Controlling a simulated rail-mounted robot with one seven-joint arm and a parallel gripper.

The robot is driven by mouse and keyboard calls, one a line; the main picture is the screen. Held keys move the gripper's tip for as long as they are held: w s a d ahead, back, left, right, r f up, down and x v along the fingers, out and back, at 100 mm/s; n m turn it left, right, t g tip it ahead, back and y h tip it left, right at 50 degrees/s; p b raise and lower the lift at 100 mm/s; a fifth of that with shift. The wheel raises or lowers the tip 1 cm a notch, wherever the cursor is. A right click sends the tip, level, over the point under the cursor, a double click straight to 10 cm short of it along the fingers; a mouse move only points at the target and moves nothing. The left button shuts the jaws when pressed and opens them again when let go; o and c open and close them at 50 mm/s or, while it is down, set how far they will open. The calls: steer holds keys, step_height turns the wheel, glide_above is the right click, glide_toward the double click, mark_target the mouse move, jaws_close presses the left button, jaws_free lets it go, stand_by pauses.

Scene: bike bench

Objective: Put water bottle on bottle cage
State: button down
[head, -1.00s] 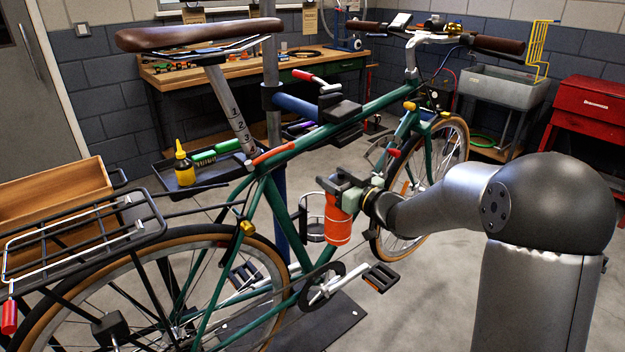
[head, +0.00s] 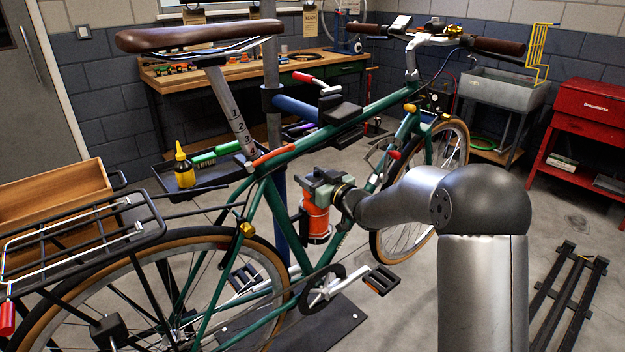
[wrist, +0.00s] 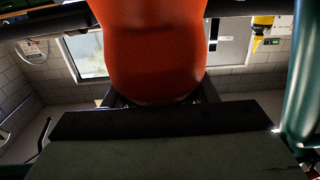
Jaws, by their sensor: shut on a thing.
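An orange water bottle (head: 316,221) is upright in the head view, inside the green bike frame's main triangle. My gripper (head: 322,184) is shut on its upper part. The bottle's lower part is at the dark bottle cage (head: 318,239) on the frame; I cannot tell whether it is fully seated. In the wrist view the bottle (wrist: 150,50) fills the upper middle, above my gripper's dark pad (wrist: 150,122). The fingertips' hold on the bottle is partly hidden.
The green bike frame (head: 384,94) surrounds the bottle closely. A crank and pedal (head: 381,280) lie below. A black tray (head: 203,174) with a yellow bottle (head: 184,166) is behind the seat tube.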

steer(key=shift+f, duration=0.15)
steer(key=shift+f, duration=0.15)
steer(key=c, duration=0.6)
jaws_free()
